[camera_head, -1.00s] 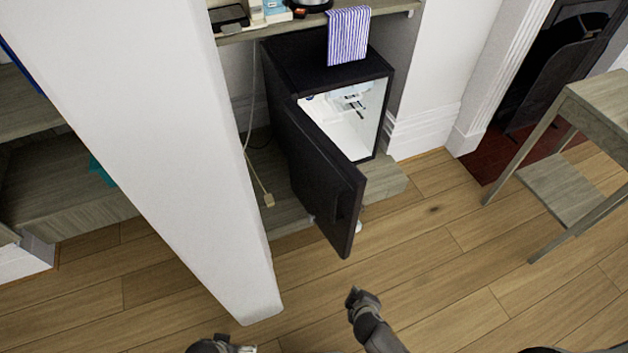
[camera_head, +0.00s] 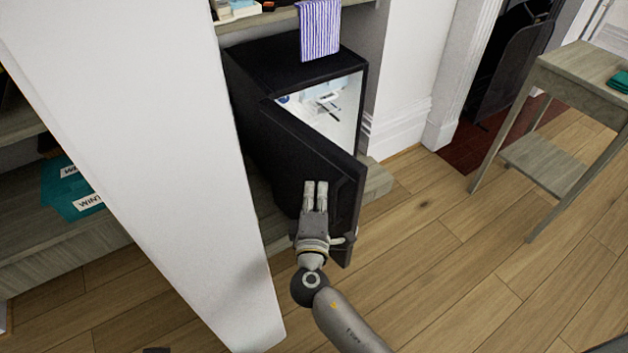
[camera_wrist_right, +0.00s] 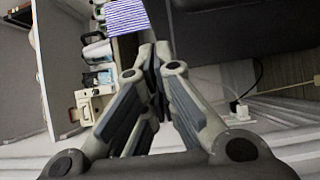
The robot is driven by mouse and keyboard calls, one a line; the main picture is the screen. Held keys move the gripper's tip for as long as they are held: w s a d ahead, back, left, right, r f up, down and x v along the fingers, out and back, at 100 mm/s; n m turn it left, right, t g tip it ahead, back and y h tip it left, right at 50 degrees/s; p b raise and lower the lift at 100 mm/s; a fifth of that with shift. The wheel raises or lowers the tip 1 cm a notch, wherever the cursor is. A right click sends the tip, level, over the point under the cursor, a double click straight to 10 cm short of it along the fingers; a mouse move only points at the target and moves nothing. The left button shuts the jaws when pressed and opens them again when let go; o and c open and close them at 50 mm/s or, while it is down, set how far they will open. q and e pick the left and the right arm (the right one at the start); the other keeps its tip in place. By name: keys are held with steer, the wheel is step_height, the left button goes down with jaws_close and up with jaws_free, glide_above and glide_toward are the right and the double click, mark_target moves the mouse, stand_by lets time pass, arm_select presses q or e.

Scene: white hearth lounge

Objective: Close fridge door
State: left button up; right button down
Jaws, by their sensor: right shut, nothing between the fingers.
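The black fridge (camera_head: 290,65) stands in the alcove under a shelf. Its door (camera_head: 290,150) is partly open, swung out from the left side, and the white interior (camera_head: 325,105) shows above the door's top edge. My right gripper (camera_head: 315,190) is shut and empty. In the head view it overlaps the lower part of the door's outer face; I cannot tell whether it touches. In the right wrist view the fingertips (camera_wrist_right: 158,52) are together, beside the dark fridge (camera_wrist_right: 230,30). The left gripper cannot be made out.
A white pillar (camera_head: 150,150) stands close on the left. A striped towel (camera_head: 320,28) hangs from the shelf above the fridge. A wooden side table (camera_head: 575,90) stands at the right. The wooden floor (camera_head: 460,270) between is clear.

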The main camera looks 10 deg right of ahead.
glide_toward(319, 149)
steer(key=w, duration=0.3)
steer(key=shift+w+d+b, duration=0.3)
steer(key=shift+w+d, duration=0.35)
steer(key=shift+w, duration=0.1)
steer(key=shift+d, duration=0.1)
